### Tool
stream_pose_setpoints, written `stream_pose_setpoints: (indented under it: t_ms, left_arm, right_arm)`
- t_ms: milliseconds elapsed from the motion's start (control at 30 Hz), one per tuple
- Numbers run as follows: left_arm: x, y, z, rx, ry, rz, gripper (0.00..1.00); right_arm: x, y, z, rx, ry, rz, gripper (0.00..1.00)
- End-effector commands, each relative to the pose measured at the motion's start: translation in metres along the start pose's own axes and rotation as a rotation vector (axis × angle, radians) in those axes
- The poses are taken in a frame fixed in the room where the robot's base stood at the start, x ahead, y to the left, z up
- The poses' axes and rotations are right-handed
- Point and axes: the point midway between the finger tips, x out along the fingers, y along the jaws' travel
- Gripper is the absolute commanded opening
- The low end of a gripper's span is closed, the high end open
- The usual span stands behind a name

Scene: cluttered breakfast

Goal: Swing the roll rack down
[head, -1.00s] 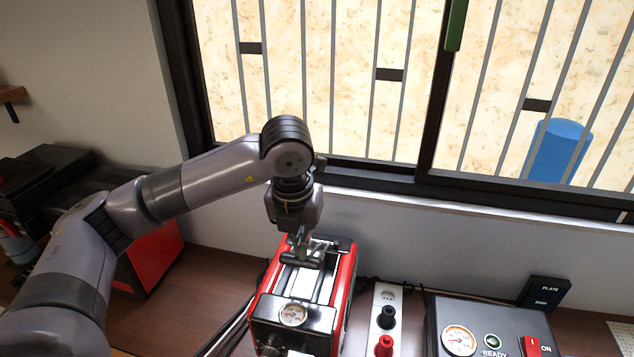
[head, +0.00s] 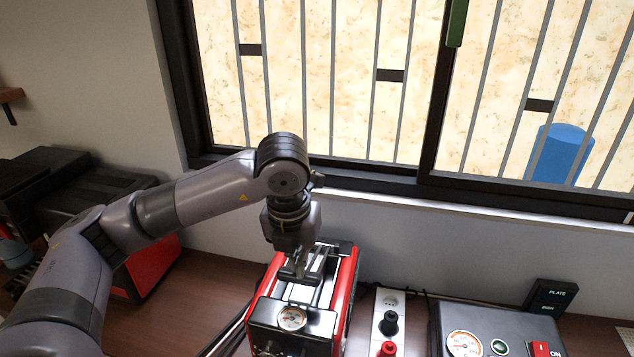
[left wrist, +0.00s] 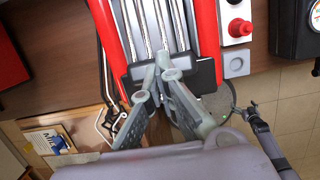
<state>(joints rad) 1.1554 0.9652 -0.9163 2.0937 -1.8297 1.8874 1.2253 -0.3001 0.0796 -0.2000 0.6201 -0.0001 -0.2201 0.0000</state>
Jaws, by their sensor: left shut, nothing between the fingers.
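The red and black toaster (head: 347,290) stands on the counter below the window, with a round dial on its front. Metal bars, apparently the roll rack (left wrist: 156,25), run along its top and meet a dark crossbar (left wrist: 186,64) in the left wrist view. My left gripper (head: 297,274) is over the toaster top, pointing down. In the left wrist view its fingertips (left wrist: 164,69) are together at the crossbar with nothing between them, and hide its middle. I cannot tell whether they touch it. What seems to be my right arm shows small at the right, its fingers unclear.
A socket strip (head: 374,340) with a black and a red knob stands right of the toaster. Farther right is a dark control box (head: 500,325) with a gauge and red switch. A red and black appliance (head: 152,270) is behind my left arm. The window is behind.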

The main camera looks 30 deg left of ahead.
Motion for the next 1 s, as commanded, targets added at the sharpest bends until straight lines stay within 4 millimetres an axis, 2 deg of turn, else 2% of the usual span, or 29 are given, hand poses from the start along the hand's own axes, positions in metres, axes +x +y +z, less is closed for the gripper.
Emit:
stream_pose_setpoints:
  t_ms: [500,1000]
  left_arm:
    - [0.028,0.000,-0.015,0.001,0.000,0.001,0.00]
    - [0.031,0.000,-0.017,0.000,0.000,0.000,0.00]
  right_arm:
    - [0.032,0.000,0.003,0.000,0.000,0.000,0.96]
    - [0.035,0.000,0.003,0.000,0.000,0.000,0.96]
